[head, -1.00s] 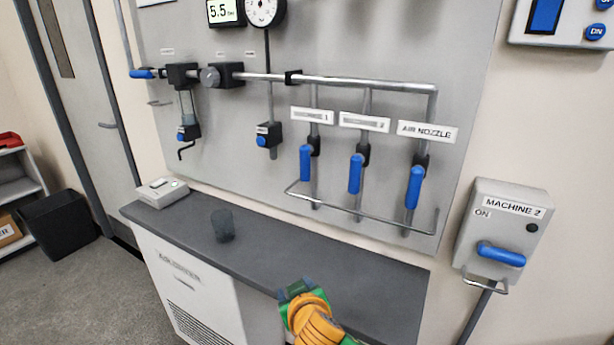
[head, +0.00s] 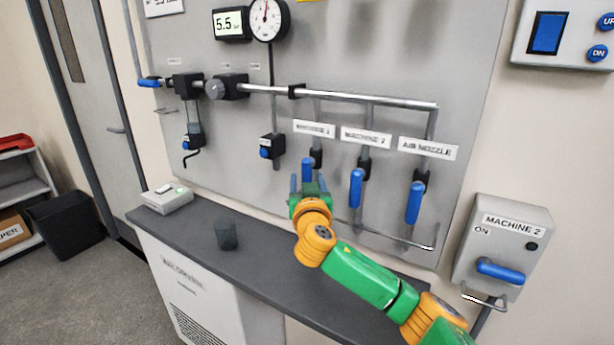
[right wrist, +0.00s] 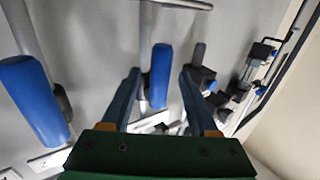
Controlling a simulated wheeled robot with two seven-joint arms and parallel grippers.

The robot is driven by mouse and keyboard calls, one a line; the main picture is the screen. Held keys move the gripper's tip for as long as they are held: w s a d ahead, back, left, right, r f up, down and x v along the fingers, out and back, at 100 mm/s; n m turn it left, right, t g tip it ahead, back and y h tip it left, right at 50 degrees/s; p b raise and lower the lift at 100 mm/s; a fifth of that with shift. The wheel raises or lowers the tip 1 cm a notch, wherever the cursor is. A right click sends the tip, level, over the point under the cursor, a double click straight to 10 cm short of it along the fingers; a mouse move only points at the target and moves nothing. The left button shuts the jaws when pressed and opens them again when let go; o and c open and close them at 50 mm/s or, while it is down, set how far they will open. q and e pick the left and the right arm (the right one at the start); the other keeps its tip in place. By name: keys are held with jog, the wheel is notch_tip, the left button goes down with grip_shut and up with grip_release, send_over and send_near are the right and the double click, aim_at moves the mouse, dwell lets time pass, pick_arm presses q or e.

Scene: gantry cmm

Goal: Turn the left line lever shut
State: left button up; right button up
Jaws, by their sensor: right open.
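The left line lever (head: 307,168) is a blue handle hanging down below the Machine 1 label on the wall panel. My right gripper (head: 308,185) is just below and in front of it with its fingers open. In the right wrist view the same lever (right wrist: 160,76) shows between the two spread fingertips (right wrist: 160,85), with a gap on both sides; I cannot tell how deep it sits between them. The gripper partly hides its lower end in the head view. My left gripper is not in view.
The middle lever (head: 356,188) and the air nozzle lever (head: 414,203) hang to the right. A metal guard bar (head: 375,233) runs below the levers. A dark cup (head: 226,235) and a white box (head: 167,198) stand on the grey counter (head: 265,262).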

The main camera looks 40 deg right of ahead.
jog(key=shift+w+d, duration=0.15)
grip_shut()
dwell(1.4)
